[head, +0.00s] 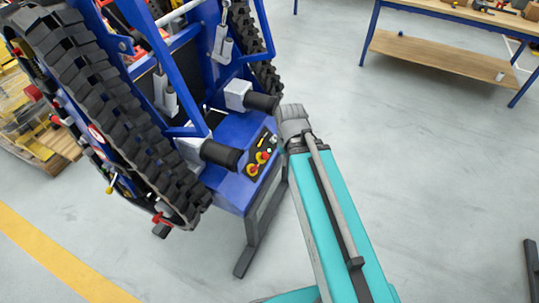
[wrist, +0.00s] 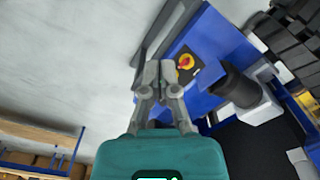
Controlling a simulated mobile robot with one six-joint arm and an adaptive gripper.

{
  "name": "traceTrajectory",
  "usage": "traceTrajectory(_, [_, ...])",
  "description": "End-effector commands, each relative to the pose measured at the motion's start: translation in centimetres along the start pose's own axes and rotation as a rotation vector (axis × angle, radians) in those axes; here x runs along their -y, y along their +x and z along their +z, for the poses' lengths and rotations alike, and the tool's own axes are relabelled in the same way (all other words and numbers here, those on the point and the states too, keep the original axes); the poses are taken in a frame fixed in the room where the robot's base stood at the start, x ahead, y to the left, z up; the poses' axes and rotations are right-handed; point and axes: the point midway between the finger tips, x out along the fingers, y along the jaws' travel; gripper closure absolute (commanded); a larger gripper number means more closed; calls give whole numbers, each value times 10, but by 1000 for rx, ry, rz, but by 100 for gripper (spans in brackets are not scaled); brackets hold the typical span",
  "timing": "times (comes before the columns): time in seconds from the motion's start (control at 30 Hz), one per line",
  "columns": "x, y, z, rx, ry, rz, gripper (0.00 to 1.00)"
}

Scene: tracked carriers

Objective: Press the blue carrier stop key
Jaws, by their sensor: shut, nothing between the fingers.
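The blue carrier (head: 228,187) stands at the left of the head view, a tracked machine with a control box at its end. A dark panel on that box holds two red knobs on yellow, an upper one (head: 262,157) and a lower one (head: 252,170). I cannot tell which is the stop key. The wrist view shows one red knob on yellow (wrist: 186,62), just right of my fingertips. My gripper (wrist: 160,68) is shut and empty, overlapping the panel's left edge in that view; contact cannot be judged. The head view hides my fingers behind my arm.
Black tracks (head: 110,115) flank the carrier, and black cylinders (head: 222,154) jut out near the panel. A workbench (head: 430,54) is at the back right. The floor between is clear.

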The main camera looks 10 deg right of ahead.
Motion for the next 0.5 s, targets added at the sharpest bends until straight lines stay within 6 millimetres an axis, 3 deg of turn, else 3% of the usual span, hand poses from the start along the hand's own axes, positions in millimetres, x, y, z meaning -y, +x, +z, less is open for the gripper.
traceTrajectory(0.27, [0, 36, -31, -27, 60, -77, 100])
traceTrajectory(0.5, [-7, 81, -77, -70, 168, -199, 100])
